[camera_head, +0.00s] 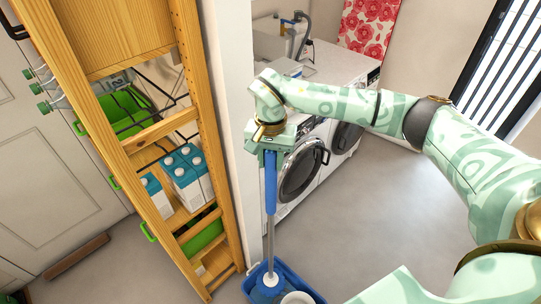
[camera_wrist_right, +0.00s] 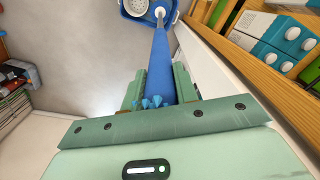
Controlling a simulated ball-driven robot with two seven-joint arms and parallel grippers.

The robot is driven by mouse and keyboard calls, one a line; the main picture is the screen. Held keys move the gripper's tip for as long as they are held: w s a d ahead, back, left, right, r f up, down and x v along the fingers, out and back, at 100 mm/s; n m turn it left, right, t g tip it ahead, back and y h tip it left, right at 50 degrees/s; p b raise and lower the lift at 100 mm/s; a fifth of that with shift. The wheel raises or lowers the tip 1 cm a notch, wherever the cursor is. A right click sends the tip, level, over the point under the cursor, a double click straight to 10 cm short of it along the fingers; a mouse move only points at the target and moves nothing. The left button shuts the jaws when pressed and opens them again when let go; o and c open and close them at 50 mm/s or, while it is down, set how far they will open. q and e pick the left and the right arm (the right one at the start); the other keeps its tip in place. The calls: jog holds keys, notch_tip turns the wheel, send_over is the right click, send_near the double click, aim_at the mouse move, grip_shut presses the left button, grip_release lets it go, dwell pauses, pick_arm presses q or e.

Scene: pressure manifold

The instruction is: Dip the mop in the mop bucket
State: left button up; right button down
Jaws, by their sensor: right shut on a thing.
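The mop has a long blue handle (camera_head: 271,182) with a thinner pale shaft below it. My right gripper (camera_head: 270,150) is shut on the upper handle and holds the mop nearly upright. In the right wrist view the handle (camera_wrist_right: 160,60) runs between the two fingers (camera_wrist_right: 158,88) towards the bucket. The blue mop bucket (camera_head: 314,290) stands on the floor at the bottom edge of the head view, partly cut off. The mop's lower end, with a white round joint (camera_head: 271,279), is over or inside the bucket; its contact is unclear. The bucket also shows in the wrist view (camera_wrist_right: 172,20). My left gripper is not in view.
A wooden shelf (camera_head: 205,130) with blue-white cartons (camera_head: 187,175) stands left, next to a white wall edge (camera_head: 232,90). Washing machines (camera_head: 303,165) stand behind the mop. Floor (camera_head: 390,215) to the right is clear.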

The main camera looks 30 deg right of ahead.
aim_at(271, 208)
notch_tip(271, 208, down, 22)
jog(key=b, duration=1.1)
jog(key=shift+w+b, duration=0.1)
jog(key=shift+b, duration=0.3)
jog(key=shift+r, duration=0.15)
